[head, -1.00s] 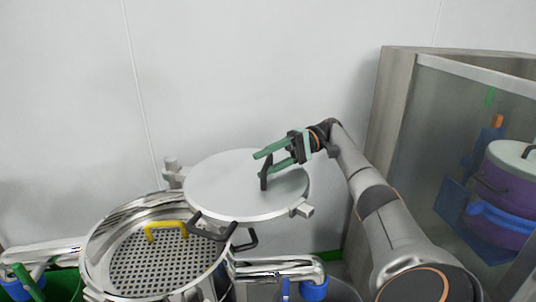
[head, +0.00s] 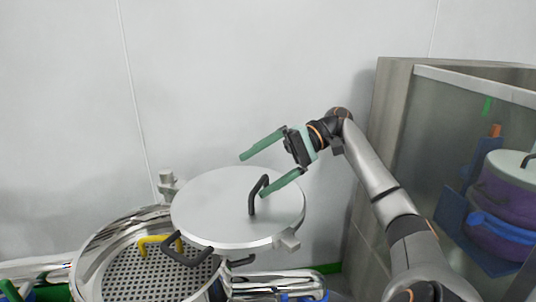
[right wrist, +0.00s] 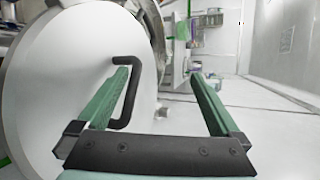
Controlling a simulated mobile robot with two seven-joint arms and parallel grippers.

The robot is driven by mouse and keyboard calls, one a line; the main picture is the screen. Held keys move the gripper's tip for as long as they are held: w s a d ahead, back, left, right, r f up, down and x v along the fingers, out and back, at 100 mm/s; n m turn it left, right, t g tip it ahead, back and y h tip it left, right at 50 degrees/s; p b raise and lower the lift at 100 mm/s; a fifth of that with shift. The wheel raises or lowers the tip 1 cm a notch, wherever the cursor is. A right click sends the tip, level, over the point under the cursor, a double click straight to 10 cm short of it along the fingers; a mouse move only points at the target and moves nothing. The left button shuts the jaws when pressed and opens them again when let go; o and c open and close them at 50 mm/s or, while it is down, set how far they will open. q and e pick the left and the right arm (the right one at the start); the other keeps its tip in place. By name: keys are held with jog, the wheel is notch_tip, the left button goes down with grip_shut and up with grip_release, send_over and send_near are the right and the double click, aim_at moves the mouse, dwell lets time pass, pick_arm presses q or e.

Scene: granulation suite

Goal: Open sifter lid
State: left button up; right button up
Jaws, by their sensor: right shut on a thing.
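The round grey sifter lid (head: 212,215) lies about level, off to the right of the sifter bowl (head: 92,262) and overlapping only its right edge. The bowl's perforated screen shows. A black handle (head: 252,203) stands on the lid; it also shows in the right wrist view (right wrist: 134,95). My right gripper (head: 253,176) is above the lid with its fingers wide apart. One finger lies against or through the handle; which one I cannot tell. The other is clear in the air. My left gripper is not in view.
A yellow handle (head: 153,243) sits over the screen inside the bowl. A chrome pipe (head: 270,283) runs at the bowl's right. A glass-fronted cabinet (head: 440,150) with a purple drum (head: 495,205) stands at the right. The white wall behind is clear.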

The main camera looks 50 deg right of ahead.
jog(key=s+a+r+y, duration=0.1)
jog(key=r, duration=0.1)
jog(key=s+a+r+n+y, duration=0.1)
jog(key=s+a+r, duration=0.1)
jog(key=r, duration=0.1)
jog(key=s+a+r+n+y, duration=0.1)
jog(key=s+a+r, duration=0.1)
jog(key=r, duration=0.1)
jog(key=shift+s+a+r, duration=0.1)
jog(key=shift+s+r, duration=0.1)
jog(key=shift+r, duration=0.05)
jog(key=shift+c, duration=0.8)
jog(key=shift+s+a+r+b, duration=0.1)
jog(key=shift+s+a+b, duration=0.3)
jog(key=shift+a, duration=0.1)
jog(key=shift+c, duration=0.3)
